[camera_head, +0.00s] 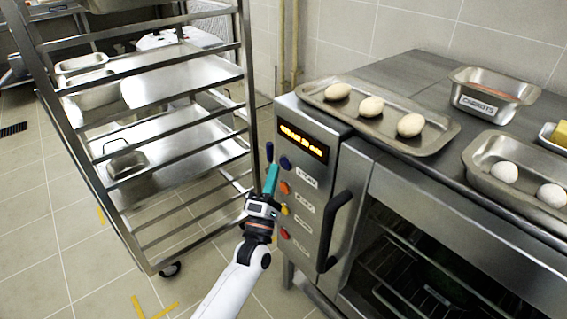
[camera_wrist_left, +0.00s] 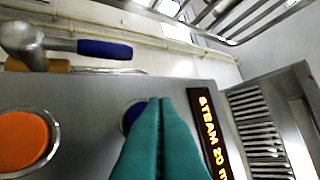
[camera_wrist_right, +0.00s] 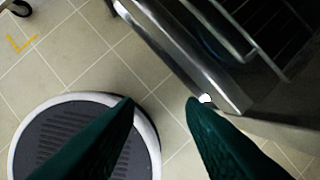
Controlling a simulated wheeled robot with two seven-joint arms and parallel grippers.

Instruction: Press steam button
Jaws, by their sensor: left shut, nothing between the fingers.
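The oven's control panel (camera_head: 312,215) carries a column of coloured buttons, each with a small white label. The top one is a blue button (camera_head: 286,163), with an orange button (camera_head: 286,188) below it. My left gripper (camera_head: 271,168) is shut and empty, its teal fingertips just left of the blue button. In the left wrist view the fingertips partly cover the blue button (camera_wrist_left: 129,112); whether they touch it I cannot tell. The amber display (camera_wrist_left: 213,135) reads "STEAM 20" there. My right gripper (camera_wrist_right: 161,101) is open and empty in the right wrist view, above the floor.
A metal rack (camera_head: 195,135) stands left of the oven. The oven's black door handle (camera_head: 334,232) is right of the buttons. A tray (camera_head: 425,143) of dough balls lies on top. A blue-handled lever (camera_wrist_left: 103,48) sticks out beside the panel.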

